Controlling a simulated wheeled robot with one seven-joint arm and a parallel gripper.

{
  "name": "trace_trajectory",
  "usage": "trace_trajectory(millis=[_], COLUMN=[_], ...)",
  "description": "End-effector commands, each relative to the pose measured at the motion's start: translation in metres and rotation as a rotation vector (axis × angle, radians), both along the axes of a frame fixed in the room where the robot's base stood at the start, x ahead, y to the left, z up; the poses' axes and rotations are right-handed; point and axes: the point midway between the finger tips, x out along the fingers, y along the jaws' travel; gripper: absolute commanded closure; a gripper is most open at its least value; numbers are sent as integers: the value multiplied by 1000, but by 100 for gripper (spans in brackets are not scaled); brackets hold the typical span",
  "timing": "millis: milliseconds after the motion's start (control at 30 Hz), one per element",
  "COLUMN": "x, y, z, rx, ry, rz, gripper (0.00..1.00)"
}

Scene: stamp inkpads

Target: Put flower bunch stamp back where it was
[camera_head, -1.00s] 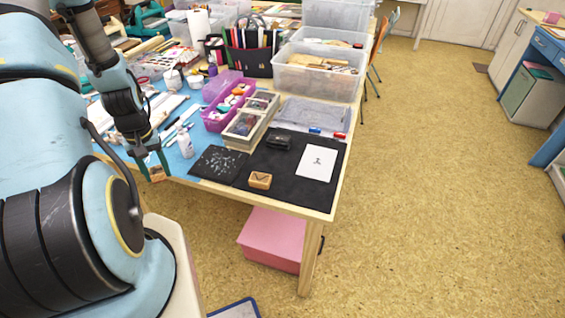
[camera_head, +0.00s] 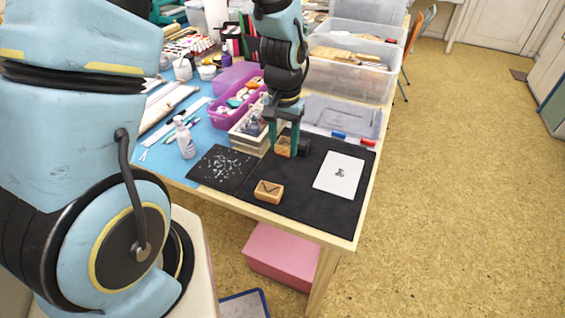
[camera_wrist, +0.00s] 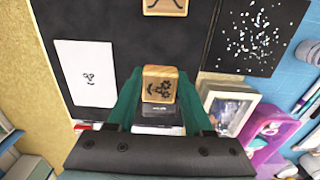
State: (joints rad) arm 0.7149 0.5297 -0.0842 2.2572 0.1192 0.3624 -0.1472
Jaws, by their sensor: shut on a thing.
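My gripper (camera_head: 284,143) is shut on a small wooden stamp block (camera_head: 282,147). The same block, the flower bunch stamp, shows in the wrist view (camera_wrist: 159,85) between the two green fingers, with a dark flower design on the face toward the camera. In the wrist view a dark inkpad (camera_wrist: 157,119) shows just beyond the stamp; I cannot tell whether they touch. In the head view the inkpad (camera_head: 305,147) is partly hidden behind the gripper. The gripper is over the back of the black mat (camera_head: 310,205).
A second wooden stamp (camera_head: 268,191) lies at the mat's front. A white card (camera_head: 340,174) with a dark print lies right. A speckled black sheet (camera_head: 222,168) lies left. A display box (camera_head: 250,135) and purple basket (camera_head: 235,101) stand close behind. Bare mat lies between stamp and card.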

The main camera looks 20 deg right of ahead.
Motion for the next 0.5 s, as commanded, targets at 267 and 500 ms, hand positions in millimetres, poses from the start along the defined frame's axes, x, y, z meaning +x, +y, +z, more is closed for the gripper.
trace_trajectory(millis=[267, 500], x=[0, 0], y=[0, 1], z=[-29, -60], rx=[1, 1], ry=[1, 1], rz=[1, 2], gripper=[100, 100])
